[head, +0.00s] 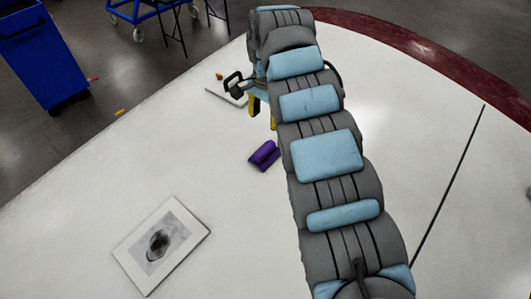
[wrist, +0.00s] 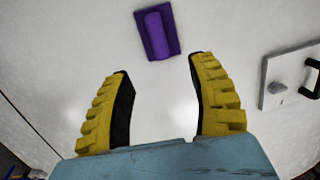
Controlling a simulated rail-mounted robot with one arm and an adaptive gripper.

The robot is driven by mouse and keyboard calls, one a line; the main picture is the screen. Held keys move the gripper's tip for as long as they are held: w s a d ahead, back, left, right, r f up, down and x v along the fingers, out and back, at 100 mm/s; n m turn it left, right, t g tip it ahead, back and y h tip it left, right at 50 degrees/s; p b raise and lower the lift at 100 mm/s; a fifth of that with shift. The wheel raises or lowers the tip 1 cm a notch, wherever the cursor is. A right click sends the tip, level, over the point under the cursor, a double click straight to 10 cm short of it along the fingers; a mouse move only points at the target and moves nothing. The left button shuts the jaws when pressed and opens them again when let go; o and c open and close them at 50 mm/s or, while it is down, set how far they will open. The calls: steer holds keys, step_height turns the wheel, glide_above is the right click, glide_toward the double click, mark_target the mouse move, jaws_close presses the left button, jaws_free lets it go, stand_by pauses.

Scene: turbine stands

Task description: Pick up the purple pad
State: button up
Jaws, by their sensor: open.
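The purple pad (head: 264,155) lies on the white floor surface, left of my arm in the head view. It has a flat base with a raised rounded bar along its middle. In the wrist view the purple pad (wrist: 157,31) shows near the top, beyond my fingertips and roughly between them in line. My gripper (wrist: 157,65) has two yellow ribbed fingers spread wide with nothing between them. In the head view my gripper (head: 262,108) is mostly hidden behind my arm, with bits of yellow showing, above the pad in the picture.
A white plate with a black handle (head: 233,84) and a small grey lump lies near my gripper; the plate also shows in the wrist view (wrist: 290,78). A framed picture panel (head: 161,246) lies lower left. A blue bin (head: 40,55) stands upper left. Floor around the pad is clear.

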mark_target(266, 147)
step_height(266, 147, down, 9)
steer(key=shift+w+a+f+p, duration=0.1)
steer(key=shift+a+p, duration=0.05)
steer(key=shift+p, duration=0.6)
steer(key=shift+d+f+p, duration=0.2)
steer(key=shift+f+p, duration=0.4)
steer(key=shift+f, duration=2.1)
jaws_close()
